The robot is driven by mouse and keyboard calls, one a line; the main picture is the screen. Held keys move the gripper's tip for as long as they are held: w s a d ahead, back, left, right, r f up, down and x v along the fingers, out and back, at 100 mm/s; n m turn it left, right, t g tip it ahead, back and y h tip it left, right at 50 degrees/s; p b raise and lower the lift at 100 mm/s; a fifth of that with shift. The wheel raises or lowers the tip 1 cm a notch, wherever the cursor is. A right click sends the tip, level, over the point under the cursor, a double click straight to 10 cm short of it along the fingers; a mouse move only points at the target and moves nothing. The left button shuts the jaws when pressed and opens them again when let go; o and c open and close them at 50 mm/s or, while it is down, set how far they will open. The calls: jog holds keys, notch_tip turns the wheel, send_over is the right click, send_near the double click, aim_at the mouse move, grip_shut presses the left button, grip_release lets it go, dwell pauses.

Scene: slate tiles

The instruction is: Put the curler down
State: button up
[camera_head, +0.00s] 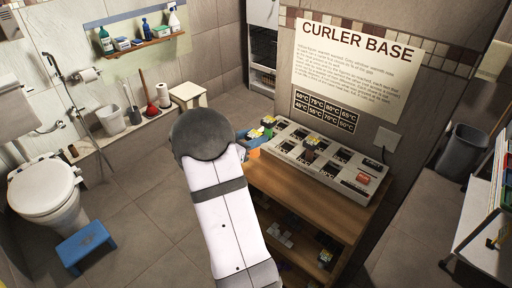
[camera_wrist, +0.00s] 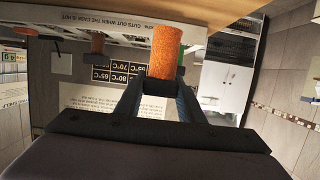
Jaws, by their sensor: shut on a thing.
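An orange curler (camera_wrist: 165,52), a rough-looking cylinder, stands between the fingertips of my gripper (camera_wrist: 160,95) in the wrist view. My gripper is shut on its end. In the head view a bit of orange (camera_head: 255,153) shows just past the dark end of my arm; the arm hides my fingers. The curler base (camera_head: 300,160) is a pale slab with dark slots on a wooden stand, to the right of my gripper. A red-orange curler (camera_head: 362,179) sits at its right end and a brownish one (camera_head: 310,156) near its middle.
A blue container (camera_head: 246,140) with yellow items is at the base's left end, close to my gripper. The wooden stand (camera_head: 290,192) has open shelves below. A poster (camera_head: 355,70) and a temperature chart (camera_head: 324,111) are on the wall behind. A blue stool (camera_head: 85,243) and toilet stand left.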

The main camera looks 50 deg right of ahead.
jog(key=shift+f, duration=1.9)
jog(key=shift+f, duration=0.1)
jog(key=o, duration=1.1)
jog(key=shift+f, duration=0.1)
jog(key=shift+o, duration=0.2)
jog(key=shift+a+r, duration=0.1)
jog(key=shift+r, duration=0.1)
jog(key=b+v, duration=0.2)
jog(key=v, duration=0.9)
jog(key=shift+a, duration=0.4)
jog(key=shift+r, duration=0.15)
